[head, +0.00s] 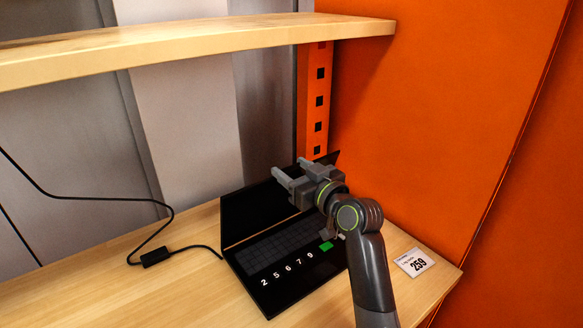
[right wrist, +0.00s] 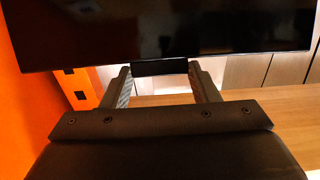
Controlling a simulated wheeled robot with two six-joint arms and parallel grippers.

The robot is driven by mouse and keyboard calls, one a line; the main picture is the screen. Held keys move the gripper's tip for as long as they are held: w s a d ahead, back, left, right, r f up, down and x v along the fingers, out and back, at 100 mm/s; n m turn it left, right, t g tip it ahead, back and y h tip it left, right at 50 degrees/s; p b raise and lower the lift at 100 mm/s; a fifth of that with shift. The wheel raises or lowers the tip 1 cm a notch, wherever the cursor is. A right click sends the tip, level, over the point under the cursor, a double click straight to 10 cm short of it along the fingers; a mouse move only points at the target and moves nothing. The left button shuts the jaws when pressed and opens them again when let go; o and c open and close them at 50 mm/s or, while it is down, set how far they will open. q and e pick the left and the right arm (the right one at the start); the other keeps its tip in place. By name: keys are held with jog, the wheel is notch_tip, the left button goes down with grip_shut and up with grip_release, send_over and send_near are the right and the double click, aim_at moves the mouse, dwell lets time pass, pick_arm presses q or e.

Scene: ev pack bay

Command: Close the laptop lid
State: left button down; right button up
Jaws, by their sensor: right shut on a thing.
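The black laptop stands open on the wooden bench, its lid (head: 243,212) raised and its base (head: 262,296) flat, with white digits and a green key on it. My right gripper (head: 290,168) is at the lid's upper edge. In the right wrist view, the dark glossy lid (right wrist: 160,25) fills the top, and a small dark piece at its edge sits between the fingertips (right wrist: 160,72). The gripper is shut on it. My arm hides part of the lid and the base's right side. My left gripper is not in view.
A wooden shelf (head: 200,42) overhangs the bench (head: 120,285). An orange panel (head: 430,110) rises at the right. A black cable with a small box (head: 157,256) lies left of the laptop. The front left bench is clear.

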jog(key=shift+f, duration=0.35)
jog(key=o, duration=1.4)
jog(key=shift+s+d, duration=0.35)
jog(key=shift+s, duration=0.1)
jog(key=b+v, duration=0.1)
jog(key=v, duration=0.9)
jog(key=b+v, duration=0.1)
jog(key=v, duration=0.5)
jog(key=shift+s+r+b, duration=0.1)
jog(key=shift+r+b, duration=0.15)
jog(key=shift+b, duration=0.05)
